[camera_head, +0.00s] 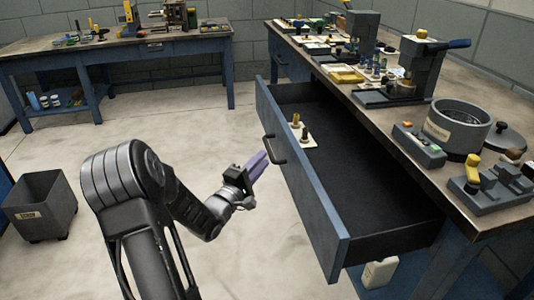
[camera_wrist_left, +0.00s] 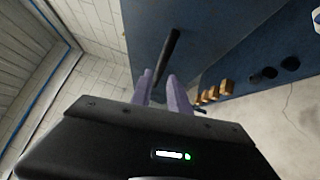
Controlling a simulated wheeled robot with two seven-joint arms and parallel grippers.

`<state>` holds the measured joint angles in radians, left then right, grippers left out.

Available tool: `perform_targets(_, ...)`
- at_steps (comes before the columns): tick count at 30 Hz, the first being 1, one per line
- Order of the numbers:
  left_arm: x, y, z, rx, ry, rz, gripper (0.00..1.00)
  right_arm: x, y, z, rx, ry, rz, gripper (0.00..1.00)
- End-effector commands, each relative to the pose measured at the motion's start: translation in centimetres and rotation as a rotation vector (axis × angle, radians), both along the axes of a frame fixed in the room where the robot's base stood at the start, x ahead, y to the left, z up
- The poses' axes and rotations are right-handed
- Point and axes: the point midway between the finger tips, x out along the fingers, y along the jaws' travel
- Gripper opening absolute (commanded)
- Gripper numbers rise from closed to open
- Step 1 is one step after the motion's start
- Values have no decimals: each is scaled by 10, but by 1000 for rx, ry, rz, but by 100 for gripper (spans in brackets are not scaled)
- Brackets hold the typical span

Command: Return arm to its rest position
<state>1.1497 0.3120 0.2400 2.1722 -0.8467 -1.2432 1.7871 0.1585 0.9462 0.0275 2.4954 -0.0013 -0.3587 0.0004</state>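My left arm comes in from the lower left in the head view. Its gripper (camera_head: 262,160), with purple fingers, is close to the dark bar handle (camera_head: 273,149) on the front of the open blue drawer (camera_head: 311,197). In the left wrist view the two fingertips (camera_wrist_left: 160,76) stand apart, with a gap between them. The handle (camera_wrist_left: 170,52) runs down toward that gap. I cannot tell whether the fingers touch it or stand around it. My right gripper is not in view.
The drawer sticks out from the workbench (camera_head: 463,191) and holds a small white plate with brass pins (camera_head: 300,134). A grey bin (camera_head: 40,207) stands at the left. A second bench (camera_head: 60,62) is at the back. The floor between is clear.

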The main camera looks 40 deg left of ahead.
Motion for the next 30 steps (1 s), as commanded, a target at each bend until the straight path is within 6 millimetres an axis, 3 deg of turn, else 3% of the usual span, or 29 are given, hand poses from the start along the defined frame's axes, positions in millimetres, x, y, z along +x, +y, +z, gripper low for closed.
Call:
perform_targets(7, -24, -4, -3, 1, 1, 1, 22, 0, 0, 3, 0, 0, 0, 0)
perform_targets(25, -24, -4, -3, 6, 1, 1, 22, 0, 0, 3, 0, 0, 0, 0)
perform_targets(30, -24, -2, -10, 113, 49, 21, 22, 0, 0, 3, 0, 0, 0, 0)
